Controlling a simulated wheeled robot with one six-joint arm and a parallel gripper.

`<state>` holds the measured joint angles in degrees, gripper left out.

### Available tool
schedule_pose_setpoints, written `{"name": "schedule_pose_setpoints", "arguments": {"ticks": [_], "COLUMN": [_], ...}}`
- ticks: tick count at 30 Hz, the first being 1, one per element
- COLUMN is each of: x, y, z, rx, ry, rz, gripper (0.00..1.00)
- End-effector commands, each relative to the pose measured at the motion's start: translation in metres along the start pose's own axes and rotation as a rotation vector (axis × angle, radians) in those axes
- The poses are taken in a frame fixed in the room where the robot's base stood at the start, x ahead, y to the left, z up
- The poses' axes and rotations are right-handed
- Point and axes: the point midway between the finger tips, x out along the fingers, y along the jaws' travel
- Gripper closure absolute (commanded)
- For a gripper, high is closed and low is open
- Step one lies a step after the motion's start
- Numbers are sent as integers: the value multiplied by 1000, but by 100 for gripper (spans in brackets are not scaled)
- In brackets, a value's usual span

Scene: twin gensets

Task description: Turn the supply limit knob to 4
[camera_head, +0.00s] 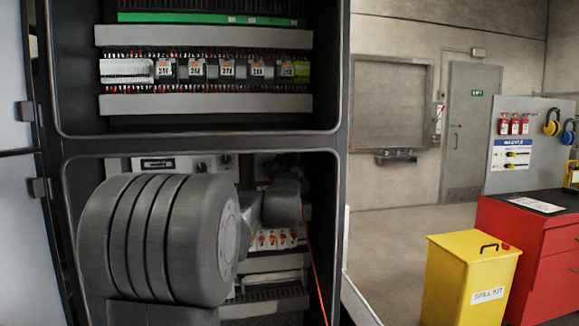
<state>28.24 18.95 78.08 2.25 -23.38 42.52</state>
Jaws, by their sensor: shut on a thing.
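My arm reaches into the lower bay of an open dark cabinet (342,120). Its big grey joint and wrist cover much of that bay. My gripper's fingers cannot be made out; they are hidden behind my wrist or lost in the dark there. A pale control panel (190,165) runs along the top of the bay, partly covered by my arm. A small round dark control (202,168) shows on it, too small to identify. I cannot pick out the supply limit knob or read its setting.
Terminal rows (225,70) fill the upper bay. A red cable (315,265) hangs at the lower bay's right side. A yellow spill kit bin (460,280) and a red tool cabinet (535,245) stand at right. Floor between the cabinet and bin is clear.

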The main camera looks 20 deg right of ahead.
Motion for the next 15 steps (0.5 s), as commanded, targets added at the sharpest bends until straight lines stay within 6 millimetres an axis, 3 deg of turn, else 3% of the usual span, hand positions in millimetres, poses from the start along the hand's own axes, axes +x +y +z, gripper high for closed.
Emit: {"name": "schedule_pose_setpoints", "arguments": {"ticks": [15], "x": [0], "y": [6], "z": [1], "rx": [-314], "ry": [0], "rz": [-128], "gripper": [100]}}
